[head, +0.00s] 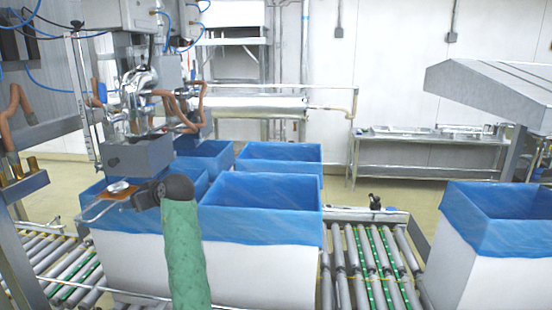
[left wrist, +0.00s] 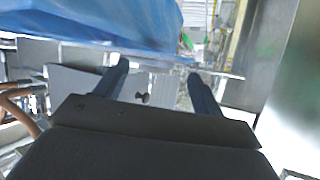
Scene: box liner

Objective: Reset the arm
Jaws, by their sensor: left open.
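My left arm in its green sleeve (head: 184,255) rises from the bottom of the head view, left of centre. Its dark wrist is in front of the lined boxes. In the left wrist view my left gripper (left wrist: 158,73) has its two dark blue fingers spread apart, with nothing between them. A blue liner (left wrist: 105,22) fills the upper left of that view, beyond the fingers. In the head view the fingers are not clearly seen. My right gripper is in neither view.
White boxes with blue liners stand close behind my arm, including a large one (head: 262,252). Another lined box (head: 495,265) is at the right. A roller conveyor (head: 365,262) runs between them. Metal machinery (head: 140,155) stands at the left, close to my wrist.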

